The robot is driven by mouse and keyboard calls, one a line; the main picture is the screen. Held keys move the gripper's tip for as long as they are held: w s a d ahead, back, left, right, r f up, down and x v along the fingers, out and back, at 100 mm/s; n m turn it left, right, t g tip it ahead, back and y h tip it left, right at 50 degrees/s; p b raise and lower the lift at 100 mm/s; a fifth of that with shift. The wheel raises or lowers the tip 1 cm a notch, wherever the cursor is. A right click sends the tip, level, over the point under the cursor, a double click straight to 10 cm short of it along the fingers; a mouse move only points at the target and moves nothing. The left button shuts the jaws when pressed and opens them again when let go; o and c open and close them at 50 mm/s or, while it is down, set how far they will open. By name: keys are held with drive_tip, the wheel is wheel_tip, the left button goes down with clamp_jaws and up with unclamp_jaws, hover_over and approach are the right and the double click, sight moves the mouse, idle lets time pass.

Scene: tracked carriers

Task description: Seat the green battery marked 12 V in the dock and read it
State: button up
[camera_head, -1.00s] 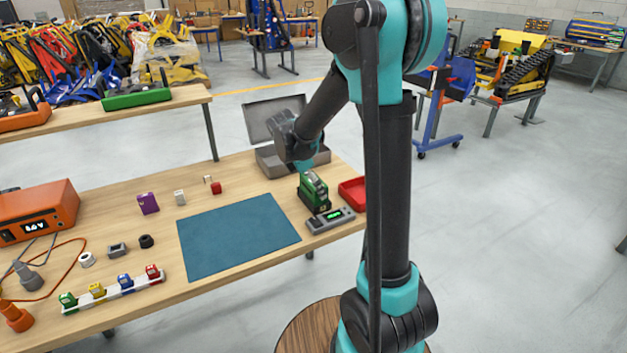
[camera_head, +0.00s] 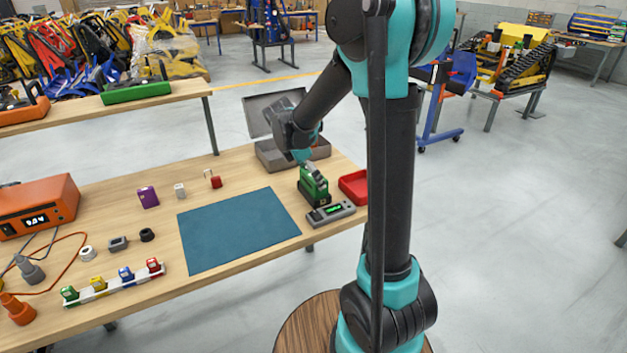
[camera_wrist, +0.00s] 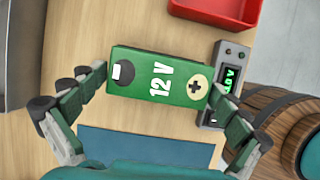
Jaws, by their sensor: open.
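The green battery (camera_head: 314,187) marked 12 V stands upright near the right end of the bench, right behind the grey dock with a lit green readout (camera_head: 331,213). In the wrist view its top (camera_wrist: 158,77) shows the 12 V mark and a plus sign, and the dock's readout part (camera_wrist: 232,75) is to its right. Only part of the reading is legible there. My gripper (camera_wrist: 157,82) is open, with one finger at each end of the battery. In the head view my gripper (camera_head: 306,158) is just above the battery. The battery's underside is hidden.
A red tray (camera_head: 354,187) is right of the battery, and an open grey case (camera_head: 272,157) is behind it. A blue mat (camera_head: 238,230) lies left of the dock. Small blocks, a strip of coloured pieces (camera_head: 112,285) and an orange instrument (camera_head: 38,207) lie farther left.

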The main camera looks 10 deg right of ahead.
drive_tip(key=v, duration=1)
drive_tip(key=m+t+y, duration=0.1)
drive_tip(key=m+y, duration=0.2)
drive_tip(key=m, duration=0.8)
hover_over(329, 215)
drive_tip(key=x, duration=0.2)
drive_tip(key=s+x, duration=0.1)
drive_tip(key=x, duration=0.4)
drive_tip(key=shift+s+a+f, duration=0.2)
drive_tip(key=shift+a+f, duration=0.15)
drive_tip(key=shift+f, duration=0.15)
drive_tip(key=s+d+f+m+t+y, duration=0.1)
drive_tip(key=s+f+m, duration=0.6)
drive_tip(key=s+m, duration=0.2)
drive_tip(key=shift+s+d+m+t, duration=0.3)
drive_tip(key=shift+m+t, duration=0.1)
drive_tip(key=shift+m, duration=0.4)
drive_tip(key=shift+d+r, duration=0.1)
